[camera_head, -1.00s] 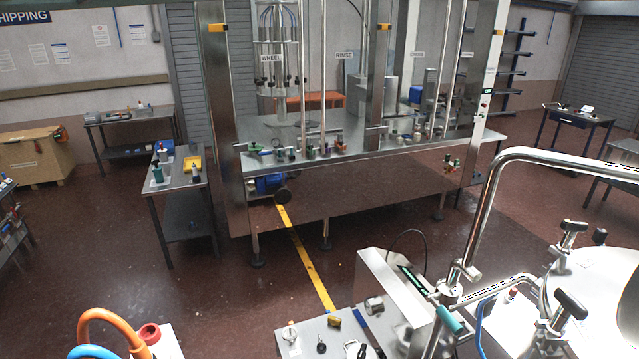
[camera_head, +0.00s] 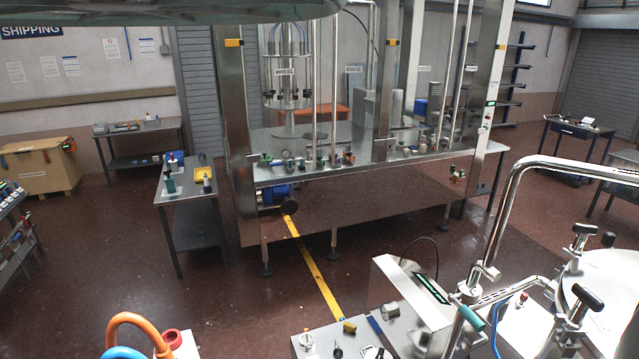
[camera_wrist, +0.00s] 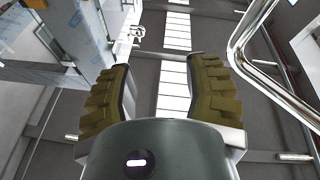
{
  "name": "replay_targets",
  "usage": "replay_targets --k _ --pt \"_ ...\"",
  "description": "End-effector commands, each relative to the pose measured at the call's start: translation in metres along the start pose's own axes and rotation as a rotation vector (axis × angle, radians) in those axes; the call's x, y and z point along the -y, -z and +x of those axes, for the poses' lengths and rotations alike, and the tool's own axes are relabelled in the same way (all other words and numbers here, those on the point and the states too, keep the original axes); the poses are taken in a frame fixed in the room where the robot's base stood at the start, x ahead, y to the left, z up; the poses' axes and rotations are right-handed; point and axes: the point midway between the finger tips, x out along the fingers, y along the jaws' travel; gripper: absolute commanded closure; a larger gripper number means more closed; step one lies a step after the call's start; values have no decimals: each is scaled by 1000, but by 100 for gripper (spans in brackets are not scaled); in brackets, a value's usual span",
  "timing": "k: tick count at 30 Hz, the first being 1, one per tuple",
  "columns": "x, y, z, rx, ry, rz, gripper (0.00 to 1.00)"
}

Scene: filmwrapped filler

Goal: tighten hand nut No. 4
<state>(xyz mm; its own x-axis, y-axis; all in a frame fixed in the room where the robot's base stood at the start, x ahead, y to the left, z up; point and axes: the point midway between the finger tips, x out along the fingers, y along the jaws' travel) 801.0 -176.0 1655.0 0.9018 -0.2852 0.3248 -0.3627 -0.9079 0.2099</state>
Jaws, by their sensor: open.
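My gripper (camera_wrist: 157,78) shows in the wrist view with its two ribbed, olive-brown finger pads apart and nothing between them. It points up at the ceiling, with a bent steel tube (camera_wrist: 240,50) at the right. No number 4 is readable in either view, so I cannot tell which part is hand nut No. 4. In the head view, dark-handled clamp knobs (camera_head: 582,300) sit on steel rods at the lower right. Small knobs and fittings (camera_head: 320,155) line the front ledge of the steel machine (camera_head: 350,205); they are too small to tell apart.
A steel cabinet (camera_head: 405,290) with a lit green strip stands in the foreground beside a bent steel pipe (camera_head: 505,200). A side table (camera_head: 190,190) holds bottles and a yellow tray. Open floor (camera_head: 205,310) with a yellow line (camera_head: 313,268) lies before the machine.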

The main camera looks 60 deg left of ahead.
Motion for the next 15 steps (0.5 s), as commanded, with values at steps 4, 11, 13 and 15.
replay_targets --k 4,11,13,15 --pt "14 18 -20 -103 7 32 51" --pt "26 43 -48 -235 11 75 51" --pt "28 49 -54 -265 12 85 51" --pt "29 53 -59 -286 12 92 51"
